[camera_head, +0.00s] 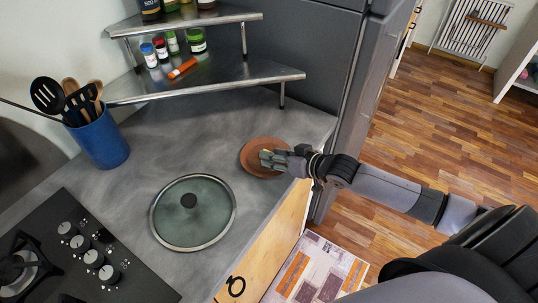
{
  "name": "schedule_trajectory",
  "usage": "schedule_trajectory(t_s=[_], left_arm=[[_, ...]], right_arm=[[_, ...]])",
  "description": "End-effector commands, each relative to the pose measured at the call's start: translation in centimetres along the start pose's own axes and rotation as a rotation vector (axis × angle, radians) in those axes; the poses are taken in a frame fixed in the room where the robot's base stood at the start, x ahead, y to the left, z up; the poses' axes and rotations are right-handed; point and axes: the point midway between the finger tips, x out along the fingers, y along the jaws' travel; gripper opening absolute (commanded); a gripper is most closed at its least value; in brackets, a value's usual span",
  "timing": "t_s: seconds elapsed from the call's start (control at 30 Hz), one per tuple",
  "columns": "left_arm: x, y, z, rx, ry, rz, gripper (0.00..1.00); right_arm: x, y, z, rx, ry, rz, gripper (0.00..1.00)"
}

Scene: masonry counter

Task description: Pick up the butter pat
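A round brown plate (257,143) lies on the grey counter near its right edge. My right gripper (266,158) reaches in from the right, with its fingers over the right part of the plate. The fingers look greyish green and small, and whether they are apart or closed is unclear. I cannot make out a butter pat; the fingers hide part of the plate. My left gripper is not in view.
A glass lid (208,218) with a dark knob lies on the counter. A blue utensil holder (101,142), a metal corner shelf (232,82) with jars, and a black hob (60,225) stand around it. A grey cabinet (320,60) rises behind the plate.

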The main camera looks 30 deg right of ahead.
Motion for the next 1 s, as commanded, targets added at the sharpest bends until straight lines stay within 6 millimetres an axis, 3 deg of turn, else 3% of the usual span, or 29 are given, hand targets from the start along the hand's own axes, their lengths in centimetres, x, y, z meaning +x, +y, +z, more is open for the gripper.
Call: schedule_trajectory(t_s=[0.13, 0.5, 0.83, 1.0], left_arm=[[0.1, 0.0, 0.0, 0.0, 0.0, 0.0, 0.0], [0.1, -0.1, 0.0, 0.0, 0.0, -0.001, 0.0], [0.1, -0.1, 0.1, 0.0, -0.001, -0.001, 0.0], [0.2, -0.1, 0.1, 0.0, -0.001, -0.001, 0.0]], right_arm=[[0.0, 0.0, 0.7, 0.005, -0.013, 0.002, 0.35], [0.0, 0.1, 1.0, 0.006, -0.019, 0.004, 0.11], [-0.1, 0.1, 0.9, 0.004, -0.022, 0.006, 0.11], [-0.8, -0.2, -0.6, 0.004, -0.018, 0.005, 0.11]])
